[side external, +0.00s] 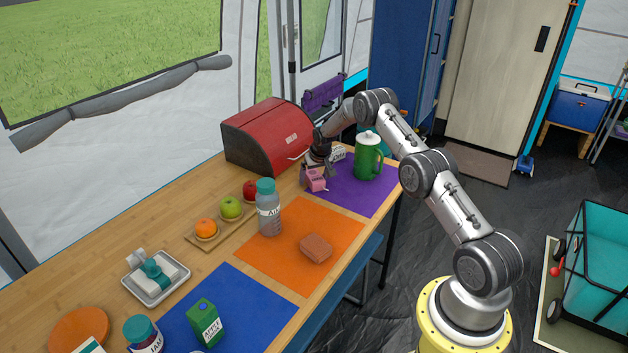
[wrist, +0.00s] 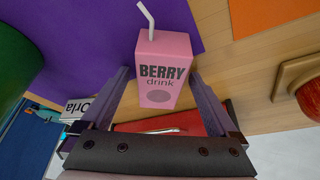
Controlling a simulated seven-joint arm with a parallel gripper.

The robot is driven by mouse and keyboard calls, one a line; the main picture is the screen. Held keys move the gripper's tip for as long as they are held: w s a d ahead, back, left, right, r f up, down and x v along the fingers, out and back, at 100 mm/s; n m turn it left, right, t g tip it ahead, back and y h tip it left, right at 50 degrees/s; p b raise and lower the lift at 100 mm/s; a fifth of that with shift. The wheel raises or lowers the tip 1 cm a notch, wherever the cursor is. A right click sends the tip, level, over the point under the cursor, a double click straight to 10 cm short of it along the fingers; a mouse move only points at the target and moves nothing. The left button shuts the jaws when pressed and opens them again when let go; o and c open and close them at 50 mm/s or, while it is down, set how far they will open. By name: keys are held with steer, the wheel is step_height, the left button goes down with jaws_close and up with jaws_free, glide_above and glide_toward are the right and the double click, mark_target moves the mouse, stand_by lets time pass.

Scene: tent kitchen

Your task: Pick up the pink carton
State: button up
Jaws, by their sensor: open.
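The pink carton (side external: 316,180) is a small berry drink box. It stands at the left edge of the purple mat (side external: 356,199), near the red bread box. In the wrist view the pink carton (wrist: 163,72) shows its "BERRY drink" face and a white straw on top. My gripper (side external: 318,172) is at the carton, coming in from above and behind it. In the wrist view my gripper (wrist: 161,88) is open, with one finger on each side of the carton. I cannot tell whether either finger touches it.
A green pitcher (side external: 367,158) stands close on the right, and the red bread box (side external: 266,138) close on the left. A clear bottle with a teal lid (side external: 269,212) stands nearer the camera. A wooden tray (side external: 204,244) holds fruit. The orange mat (side external: 270,262) has free room.

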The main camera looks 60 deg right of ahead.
steer(key=c, duration=1.4)
steer(key=shift+r, duration=0.1)
